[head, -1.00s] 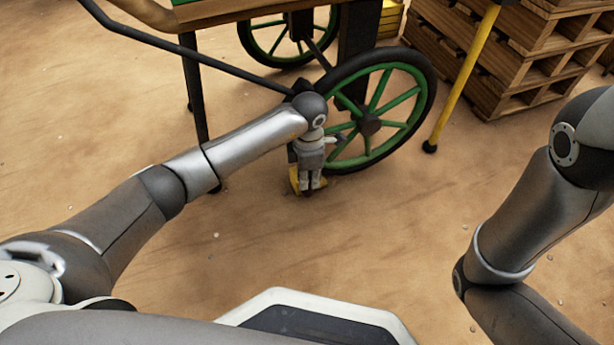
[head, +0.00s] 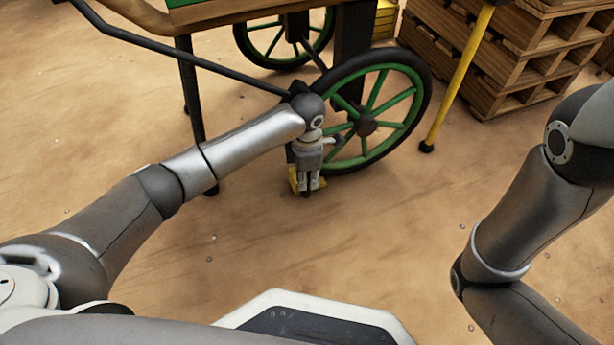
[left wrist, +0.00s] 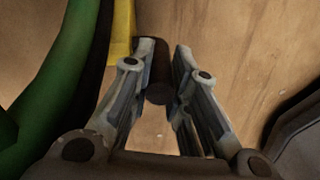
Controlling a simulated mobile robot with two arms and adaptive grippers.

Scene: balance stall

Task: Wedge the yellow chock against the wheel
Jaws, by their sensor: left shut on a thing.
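The cart's near wheel (head: 366,126) has green spokes, a green rim and a dark tyre, and stands upright on sandy ground. The yellow chock (head: 293,180) sits low at the wheel's left side, mostly hidden behind my left gripper (head: 306,191). In the left wrist view, a dark round-ended bar, apparently the chock's handle, lies between the fingers of my left gripper (left wrist: 160,85), which is shut on it. The yellow chock (left wrist: 121,35) shows beside the dark tyre of the wheel (left wrist: 60,80); I cannot tell whether they touch. My right gripper is out of view.
The cart's dark leg (head: 193,110) stands left of my gripper, and its shaft (head: 180,50) runs above my left forearm. A yellow pole (head: 460,85) stands right of the wheel, before stacked wooden pallets (head: 510,50). The ground in front is clear.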

